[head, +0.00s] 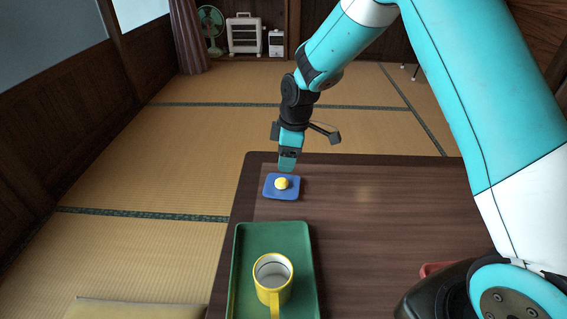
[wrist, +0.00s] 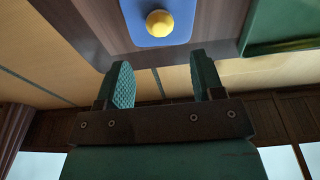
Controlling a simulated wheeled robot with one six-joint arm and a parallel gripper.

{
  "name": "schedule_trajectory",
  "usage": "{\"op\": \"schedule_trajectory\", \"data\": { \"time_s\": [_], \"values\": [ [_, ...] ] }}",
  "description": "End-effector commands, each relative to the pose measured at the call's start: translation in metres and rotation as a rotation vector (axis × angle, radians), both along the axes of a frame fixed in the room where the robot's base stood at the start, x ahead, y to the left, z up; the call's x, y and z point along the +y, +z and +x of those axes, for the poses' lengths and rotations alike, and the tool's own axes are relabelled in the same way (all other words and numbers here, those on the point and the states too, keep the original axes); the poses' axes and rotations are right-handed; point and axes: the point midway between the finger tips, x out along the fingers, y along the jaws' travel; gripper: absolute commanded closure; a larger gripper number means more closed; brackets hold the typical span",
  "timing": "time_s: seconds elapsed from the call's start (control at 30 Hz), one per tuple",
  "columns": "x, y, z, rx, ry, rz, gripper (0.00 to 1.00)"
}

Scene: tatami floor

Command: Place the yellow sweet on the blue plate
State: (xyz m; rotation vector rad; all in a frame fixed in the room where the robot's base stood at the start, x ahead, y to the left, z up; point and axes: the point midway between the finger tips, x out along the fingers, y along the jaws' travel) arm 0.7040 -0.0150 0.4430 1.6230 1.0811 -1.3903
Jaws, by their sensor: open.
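The yellow sweet (head: 281,183) sits on the small blue plate (head: 295,192) near the far left corner of the low table. In the wrist view the sweet (wrist: 159,22) rests around the middle of the blue plate (wrist: 135,34). My gripper (head: 287,167) is just beyond and above the plate in the head view. In the wrist view my gripper (wrist: 159,75) has its two green fingers apart with nothing between them. The sweet lies past the fingertips, clear of both fingers.
A green tray (head: 240,262) holding a yellow mug (head: 272,284) stands on the wooden table (head: 370,205), nearer than the plate. A red object (head: 432,268) shows partly at right beside my arm. The table's middle is clear. A fan (head: 211,28) and heater (head: 243,34) stand far back.

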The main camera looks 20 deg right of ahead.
Motion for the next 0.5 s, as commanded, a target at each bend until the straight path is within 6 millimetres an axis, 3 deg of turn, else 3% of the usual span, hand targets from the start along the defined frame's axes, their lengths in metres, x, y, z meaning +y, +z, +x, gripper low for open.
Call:
{"op": "schedule_trajectory", "data": {
  "time_s": [0.03,0.1,0.33,0.43,0.5],
  "values": [
    [-0.002,0.016,-0.001,-0.001,0.0,0.0,0.39],
    [-0.003,0.026,-0.001,0.0,-0.001,0.0,0.39],
    [-0.003,0.049,-0.007,0.0,-0.01,0.006,0.39],
    [0.007,0.075,-0.026,0.004,-0.053,0.031,0.39],
    [0.019,0.102,-0.052,0.014,-0.11,0.06,0.39]
  ]
}}
